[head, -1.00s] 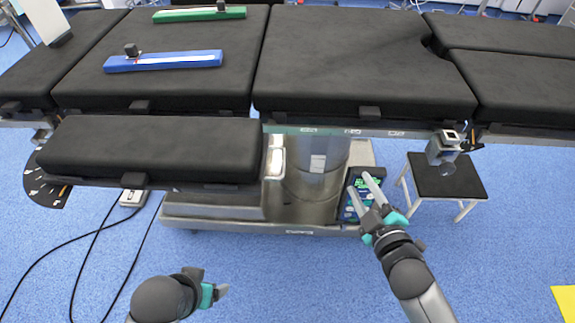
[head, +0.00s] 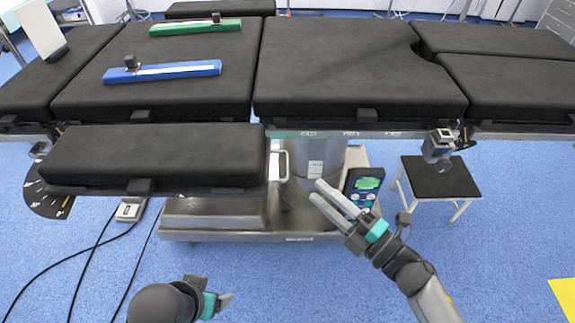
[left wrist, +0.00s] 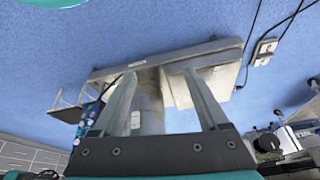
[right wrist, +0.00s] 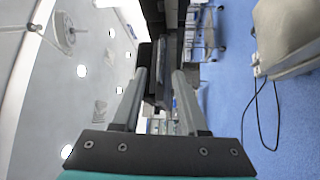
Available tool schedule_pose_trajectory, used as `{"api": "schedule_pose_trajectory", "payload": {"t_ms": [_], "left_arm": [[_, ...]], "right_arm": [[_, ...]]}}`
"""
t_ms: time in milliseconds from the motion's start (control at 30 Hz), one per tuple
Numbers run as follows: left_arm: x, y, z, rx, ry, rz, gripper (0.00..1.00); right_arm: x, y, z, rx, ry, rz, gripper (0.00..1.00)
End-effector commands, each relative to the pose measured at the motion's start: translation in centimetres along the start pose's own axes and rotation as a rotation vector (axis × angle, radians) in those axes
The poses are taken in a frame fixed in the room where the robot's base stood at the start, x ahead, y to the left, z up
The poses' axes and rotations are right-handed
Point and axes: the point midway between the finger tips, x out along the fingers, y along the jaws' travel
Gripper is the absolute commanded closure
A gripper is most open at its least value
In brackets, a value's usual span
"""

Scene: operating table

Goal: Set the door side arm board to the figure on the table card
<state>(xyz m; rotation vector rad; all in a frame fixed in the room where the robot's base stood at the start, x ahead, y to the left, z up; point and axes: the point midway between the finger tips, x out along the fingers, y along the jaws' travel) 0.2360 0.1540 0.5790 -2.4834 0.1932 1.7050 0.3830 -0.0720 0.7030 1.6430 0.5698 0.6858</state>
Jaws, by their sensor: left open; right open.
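A black padded arm board (head: 150,155) lies along the near side of the operating table (head: 350,75), with a dark dial plate with pale marks (head: 48,198) at its left end. Another black pad (head: 220,8) shows at the far side; I cannot tell which is the door side. A white card (head: 40,28) stands at the upper left; its figure is unreadable. My right gripper (head: 316,190) is open and empty, in front of the table column, right of the near board. My left gripper (head: 222,299) is low in the head view, below that board; the left wrist view shows its fingers apart and empty.
A blue bar (head: 162,72) and a green bar (head: 195,27) lie on the table. A pendant with a green screen (head: 365,187) is beside my right gripper. A stool (head: 438,177) stands to the right. Cables and a pedal box (head: 130,209) are on the floor at left.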

Motion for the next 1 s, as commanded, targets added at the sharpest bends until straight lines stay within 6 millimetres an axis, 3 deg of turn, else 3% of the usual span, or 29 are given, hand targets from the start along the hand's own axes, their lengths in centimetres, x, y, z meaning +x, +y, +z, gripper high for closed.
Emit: {"api": "schedule_pose_trajectory", "payload": {"t_ms": [200, 500, 967, 1000], "left_arm": [[-1.6, 0.0, -0.6, -0.001, 0.028, -0.001, 0.23], [-3.4, 0.0, -1.1, -0.001, 0.060, -0.002, 0.23], [-4.0, 0.0, -1.4, -0.001, 0.072, -0.001, 0.23], [-4.0, 0.0, -1.4, -0.001, 0.072, -0.001, 0.23]], "right_arm": [[4.8, -0.1, 0.0, 0.000, 0.001, 0.004, 0.58], [9.3, -0.1, 0.1, 0.002, -0.002, 0.001, 0.58], [10.4, 0.0, 0.0, 0.002, -0.002, 0.000, 0.58], [10.4, 0.0, 0.0, 0.002, -0.002, 0.000, 0.61]]}}
